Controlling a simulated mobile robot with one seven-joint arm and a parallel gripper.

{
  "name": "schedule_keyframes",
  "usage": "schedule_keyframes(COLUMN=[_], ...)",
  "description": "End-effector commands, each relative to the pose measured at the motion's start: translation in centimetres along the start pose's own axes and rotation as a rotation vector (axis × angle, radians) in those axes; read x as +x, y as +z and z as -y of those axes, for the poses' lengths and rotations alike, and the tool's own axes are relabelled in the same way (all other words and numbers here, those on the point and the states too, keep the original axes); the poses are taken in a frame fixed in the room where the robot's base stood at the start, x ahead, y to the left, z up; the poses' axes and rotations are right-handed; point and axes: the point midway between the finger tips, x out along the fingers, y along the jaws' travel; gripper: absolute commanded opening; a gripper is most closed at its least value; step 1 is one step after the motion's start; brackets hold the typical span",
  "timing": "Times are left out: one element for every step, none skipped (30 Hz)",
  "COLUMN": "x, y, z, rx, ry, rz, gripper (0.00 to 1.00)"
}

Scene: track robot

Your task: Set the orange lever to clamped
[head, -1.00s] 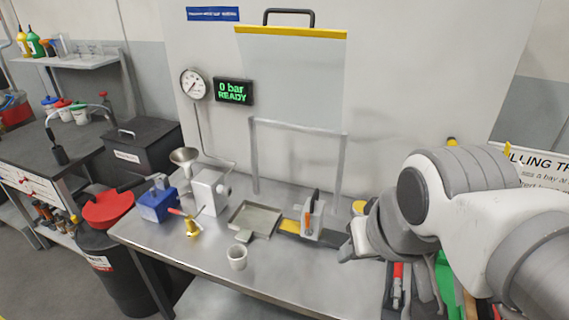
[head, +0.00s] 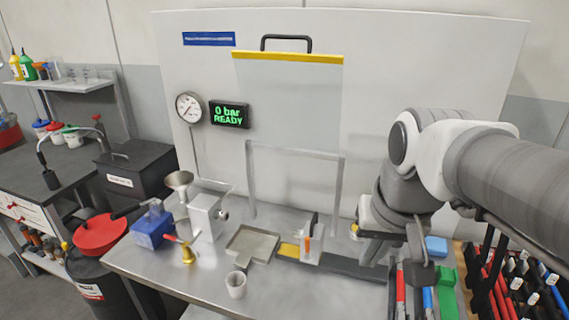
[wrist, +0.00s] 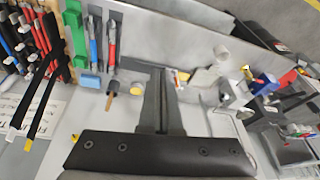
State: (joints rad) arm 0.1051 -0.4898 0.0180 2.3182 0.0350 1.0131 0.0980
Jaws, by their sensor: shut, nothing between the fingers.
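The orange lever (head: 308,243) stands upright, or nearly so, on a small pale clamp fixture (head: 312,257) on the metal bench in the head view. A yellow piece and a dark flat bar lie at the fixture's base. I cannot tell the lever's setting from any mark. My gripper (head: 420,278) hangs to the right of the fixture, apart from it, near the bench's right end. In the wrist view my gripper (wrist: 158,75) shows as dark fingers shut together with nothing between them.
A shallow metal tray (head: 250,245), a white cup (head: 236,286) and a blue box (head: 153,230) stand left of the fixture. A raised clear guard (head: 290,100) is behind it. Racked tools (head: 500,290) are at the right. The bench front is mostly clear.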

Motion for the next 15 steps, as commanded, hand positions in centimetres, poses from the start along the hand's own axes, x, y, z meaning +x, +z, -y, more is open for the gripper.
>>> schedule_keyframes(x=[0.3,0.5,0.7,0.8,1.0,1.3,1.5,1.7,2.2,2.6,3.0,3.5,3.9,4.3,4.9], y=[-0.7,-1.1,-1.5,-1.9,-2.3,-2.7,-3.1,-3.4,-4.0,-4.5,-5.1,-5.8,-6.4,-6.9,-7.6], z=[-0.2,-0.3,-0.5,-0.6,-0.7,-0.9,-1.1,-1.2,-1.3,-1.2,-1.1,-1.0,-1.0,-0.9,-0.9], rx=[0.031,0.048,0.072,0.090,0.107,0.130,0.148,0.165,0.173,0.163,0.157,0.149,0.143,0.137,0.129], ry=[0.004,0.005,0.007,0.008,0.010,0.012,0.013,0.014,0.016,0.018,0.018,0.018,0.017,0.015,0.012], rz=[0.031,0.048,0.070,0.086,0.101,0.124,0.140,0.155,0.171,0.174,0.180,0.187,0.193,0.198,0.206], gripper=[0.00,0.00,0.00,0.00,0.00,0.00,0.00,0.00,0.00,0.00,0.00,0.00,0.00,0.00,0.00])
